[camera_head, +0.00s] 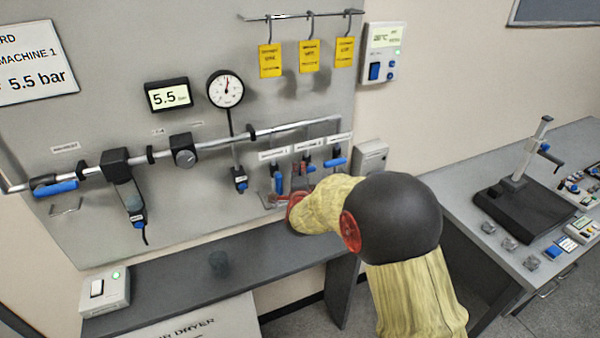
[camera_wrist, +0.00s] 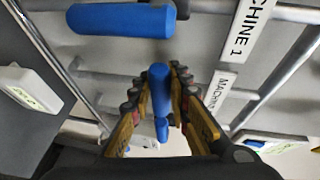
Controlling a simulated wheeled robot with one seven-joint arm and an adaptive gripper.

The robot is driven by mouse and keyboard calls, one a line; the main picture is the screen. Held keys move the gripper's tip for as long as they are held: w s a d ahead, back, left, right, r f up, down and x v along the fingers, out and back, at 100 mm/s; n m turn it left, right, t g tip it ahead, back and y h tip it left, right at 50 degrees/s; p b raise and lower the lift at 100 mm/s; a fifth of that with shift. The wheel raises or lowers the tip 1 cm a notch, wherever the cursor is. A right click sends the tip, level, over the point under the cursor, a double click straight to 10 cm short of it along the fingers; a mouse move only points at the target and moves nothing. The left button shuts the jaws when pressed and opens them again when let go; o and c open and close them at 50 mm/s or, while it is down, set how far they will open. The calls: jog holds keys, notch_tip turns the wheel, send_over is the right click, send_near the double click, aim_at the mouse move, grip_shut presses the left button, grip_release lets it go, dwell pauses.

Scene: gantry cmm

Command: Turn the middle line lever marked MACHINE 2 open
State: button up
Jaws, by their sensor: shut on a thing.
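The middle line lever, blue, sits between my fingers in the wrist view (camera_wrist: 160,88). Its handle points along the row, across its line. In the head view a bit of it (camera_head: 309,169) shows, the rest hidden by my gripper. My gripper (camera_wrist: 159,72) is shut on it, one finger on each side. In the head view my gripper (camera_head: 298,184) is small and partly hidden by my arm. A label reading MACHINE (camera_wrist: 222,90) is beside the lever; its number is not legible.
The MACHINE 1 lever (camera_wrist: 120,20) is close by, lying along its line. Beyond the held lever, another blue lever (camera_wrist: 162,128) lies crosswise; it also shows in the head view (camera_head: 335,162). A dark shelf (camera_head: 180,270) runs below the panel.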

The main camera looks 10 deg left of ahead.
jog(key=shift+f, duration=0.1)
grip_shut()
